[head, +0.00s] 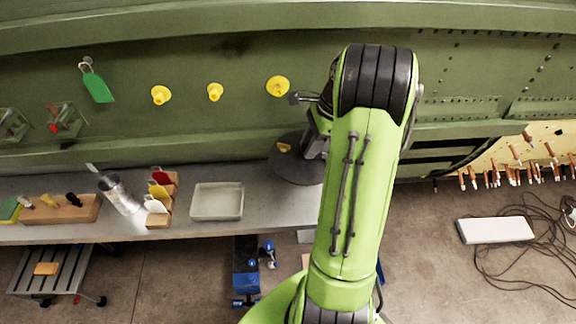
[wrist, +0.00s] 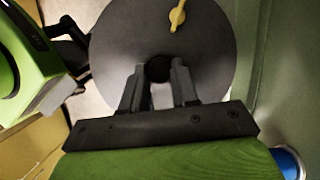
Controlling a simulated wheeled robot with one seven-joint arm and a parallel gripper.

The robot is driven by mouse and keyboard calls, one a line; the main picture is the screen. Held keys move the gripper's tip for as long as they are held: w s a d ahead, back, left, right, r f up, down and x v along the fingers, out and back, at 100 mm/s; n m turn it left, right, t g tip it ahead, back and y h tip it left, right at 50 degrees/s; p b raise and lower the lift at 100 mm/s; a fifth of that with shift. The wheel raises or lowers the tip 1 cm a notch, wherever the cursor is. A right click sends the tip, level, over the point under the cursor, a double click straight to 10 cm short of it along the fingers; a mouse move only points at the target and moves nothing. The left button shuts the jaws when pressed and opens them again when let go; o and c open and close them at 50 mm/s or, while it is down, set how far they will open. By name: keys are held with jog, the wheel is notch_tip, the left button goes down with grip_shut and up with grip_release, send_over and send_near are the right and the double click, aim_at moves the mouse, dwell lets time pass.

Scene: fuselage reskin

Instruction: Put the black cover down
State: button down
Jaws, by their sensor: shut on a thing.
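The black cover (wrist: 125,40) is a round dark disc with a small yellow lever near its edge. In the wrist view my gripper (wrist: 158,78) is shut on the dark knob at its middle. In the head view the cover (head: 290,168) shows at the right part of the grey bench, against the green fuselage wall, partly hidden by my gripper and arm. I cannot tell whether it touches the bench top.
The grey bench (head: 275,208) holds a white tray (head: 217,201), a wooden rack (head: 162,197) with coloured tags, a metal can (head: 119,194) and a wooden block (head: 60,209). Yellow plugs (head: 215,92) dot the green wall (head: 200,120). Cables lie on the floor at right.

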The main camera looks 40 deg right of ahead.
aim_at(324, 155)
notch_tip(324, 155, down, 16)
jog(key=shift+b, duration=0.85)
jog(key=c, duration=0.8)
grip_release()
jog(key=shift+c, duration=0.2)
jog(key=shift+r, duration=0.1)
jog(key=p+v, duration=0.1)
jog(key=v, duration=1)
jog(key=shift+d+r, duration=0.15)
jog(key=shift+r, duration=0.15)
jog(key=a+r+n, duration=0.1)
jog(key=a+r, duration=0.1)
jog(key=w+a+r+n, duration=0.1)
jog(key=a+r, duration=0.1)
jog(key=w+a+r+n, duration=0.1)
jog(key=a+r+n, duration=0.1)
jog(key=shift+r+h, duration=0.2)
jog(key=shift+h, duration=0.2)
jog(key=s+a+r+n+t+h, duration=0.1)
jog(key=s+a+r+n, duration=0.2)
jog(key=a+r+n, duration=0.45)
jog(key=s+a+r+n+t+h, duration=0.1)
jog(key=s+a+r+n, duration=0.2)
jog(key=a, duration=0.7)
jog(key=s+a+f+n+t, duration=0.1)
jog(key=s+a+n, duration=0.2)
jog(key=s+n, duration=0.5)
jog(key=shift+s+a+f+n+t+h, duration=0.25)
jog(key=shift+s+a+n+t+h, duration=0.05)
jog(key=shift+n, duration=0.35)
